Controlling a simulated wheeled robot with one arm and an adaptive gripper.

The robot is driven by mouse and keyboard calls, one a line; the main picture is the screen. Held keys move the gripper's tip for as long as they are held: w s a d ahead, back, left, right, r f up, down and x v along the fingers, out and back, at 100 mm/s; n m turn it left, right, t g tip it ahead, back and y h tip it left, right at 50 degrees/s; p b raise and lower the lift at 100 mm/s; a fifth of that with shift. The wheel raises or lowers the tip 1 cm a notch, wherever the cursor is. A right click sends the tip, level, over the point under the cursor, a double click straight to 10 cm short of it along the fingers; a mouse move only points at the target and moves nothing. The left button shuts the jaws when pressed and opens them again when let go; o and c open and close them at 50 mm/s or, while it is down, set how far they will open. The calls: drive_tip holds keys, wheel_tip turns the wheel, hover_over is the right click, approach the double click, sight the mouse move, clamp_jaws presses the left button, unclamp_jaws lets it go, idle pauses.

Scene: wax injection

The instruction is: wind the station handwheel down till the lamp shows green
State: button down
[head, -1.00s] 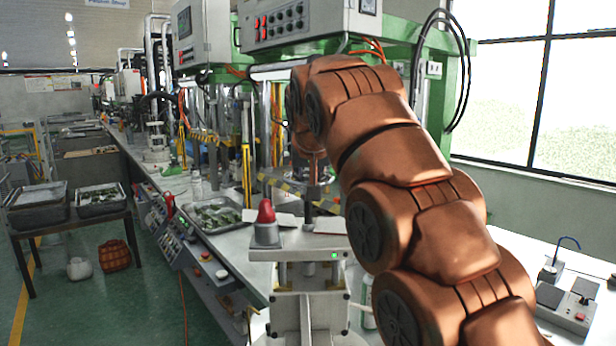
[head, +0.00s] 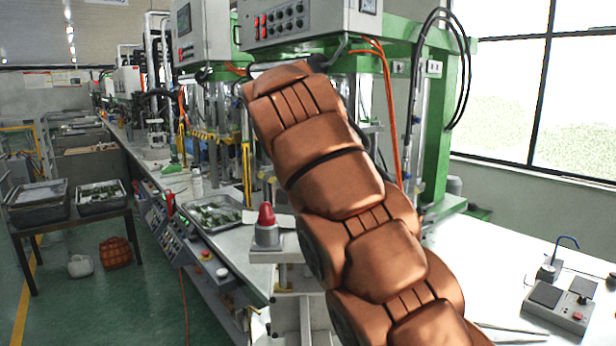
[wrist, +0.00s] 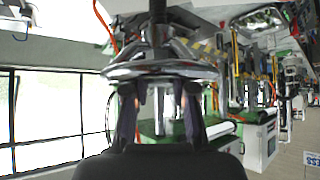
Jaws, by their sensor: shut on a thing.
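In the wrist view, a shiny chrome handwheel (wrist: 165,71) with a dark shaft stands just beyond my fingers. My gripper (wrist: 160,95) has its two dark fingers against the near side of the wheel and is shut on it. The exact contact at the rim is hard to make out. In the head view, my copper-coloured arm hides my gripper, the handwheel and most of the station. Only the left part of the station's pale top plate (head: 262,256) shows. No lit lamp is visible now in either view.
A grey control box (head: 560,303) sits on the right bench. Green machines stand behind.

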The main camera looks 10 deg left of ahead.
drive_tip(key=shift+r, duration=0.1)
drive_tip(key=c, duration=1.2)
unclamp_jaws()
drive_tip(key=shift+v, duration=2.35)
drive_tip(key=shift+s+a, duration=0.1)
drive_tip(key=shift+s, duration=0.1)
drive_tip(key=shift+s+r, duration=0.15)
drive_tip(key=shift+r, duration=0.1)
